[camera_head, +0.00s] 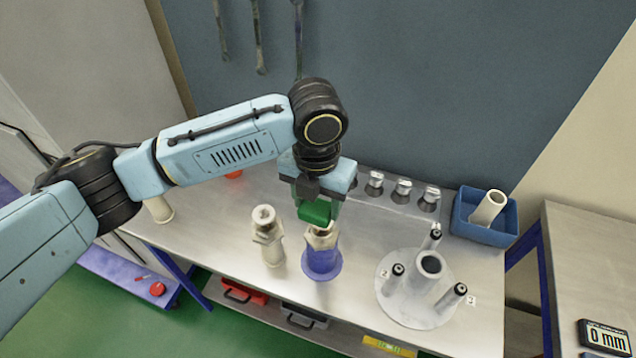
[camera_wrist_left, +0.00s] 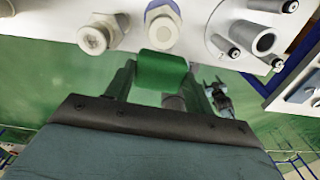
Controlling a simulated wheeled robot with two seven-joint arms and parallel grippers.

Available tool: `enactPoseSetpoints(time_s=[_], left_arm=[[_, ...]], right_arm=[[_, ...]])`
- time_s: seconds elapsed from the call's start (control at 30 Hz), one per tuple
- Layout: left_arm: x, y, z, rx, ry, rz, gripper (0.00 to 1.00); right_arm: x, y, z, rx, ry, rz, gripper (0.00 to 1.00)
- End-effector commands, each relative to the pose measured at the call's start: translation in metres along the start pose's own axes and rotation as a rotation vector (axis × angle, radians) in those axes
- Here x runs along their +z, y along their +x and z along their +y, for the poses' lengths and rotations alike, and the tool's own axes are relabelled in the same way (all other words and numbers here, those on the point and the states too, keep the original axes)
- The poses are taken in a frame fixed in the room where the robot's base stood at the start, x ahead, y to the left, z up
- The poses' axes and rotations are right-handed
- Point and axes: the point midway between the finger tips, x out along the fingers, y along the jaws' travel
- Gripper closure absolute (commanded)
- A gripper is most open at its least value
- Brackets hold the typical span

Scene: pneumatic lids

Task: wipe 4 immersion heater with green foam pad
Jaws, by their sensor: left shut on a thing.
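My left gripper (camera_head: 317,203) is shut on the green foam pad (camera_head: 314,214), which also shows between the fingers in the left wrist view (camera_wrist_left: 161,71). The pad is just above a pale fitting on a blue flared base (camera_head: 321,262); I cannot tell whether they touch. This fitting also shows in the left wrist view (camera_wrist_left: 162,27), beyond the pad. A cream fitting (camera_head: 267,236) stands upright to its left. I cannot tell which of these upright parts are immersion heaters. My right gripper is not in view.
A round grey plate (camera_head: 393,311) with a central tube and several dark-tipped posts stands to the right. Several silver fittings (camera_head: 402,190) line the back. A blue bin (camera_head: 479,230) holds a white tube. A pale part (camera_head: 160,210) stands at the left edge.

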Motion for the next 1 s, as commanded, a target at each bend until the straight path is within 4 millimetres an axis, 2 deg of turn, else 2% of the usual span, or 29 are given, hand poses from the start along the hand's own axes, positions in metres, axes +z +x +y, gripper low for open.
enactPoseSetpoints(time_s=[0.2,0.37,1.0], left_arm=[[0.0,-0.02,0.001,0.0,0.0,-0.002,0.68],[0.0,-0.029,0.001,-0.001,-0.002,-0.001,0.68],[-0.001,-0.027,0.003,-0.001,-0.038,0.0,0.68]], right_arm=[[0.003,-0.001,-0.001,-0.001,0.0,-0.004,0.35],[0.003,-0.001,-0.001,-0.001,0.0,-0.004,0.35],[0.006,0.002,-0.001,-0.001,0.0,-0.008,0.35]])
